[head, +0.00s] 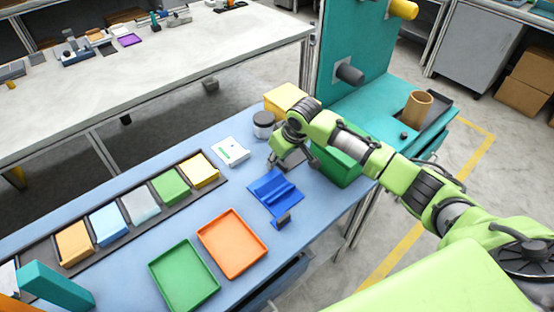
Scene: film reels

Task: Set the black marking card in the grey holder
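My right gripper (292,160) reaches in from the right and points down over the far part of the blue bench. Its two fingers look spread apart. A flat dark piece (293,161), probably the black marking card, shows between and below them; I cannot tell whether they touch it. A small dark grey block (282,221), probably the grey holder, stands in front of the blue ridged tray (273,190), nearer to me than the gripper. Its slot is too small to make out. My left gripper is not in view.
A green box (340,165) stands close right of the gripper, and a dark jar (263,124) behind it. Orange (232,243) and green (184,274) trays lie at the front. A long rack (107,249) holds several coloured card stacks. A teal panel (352,50) rises behind.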

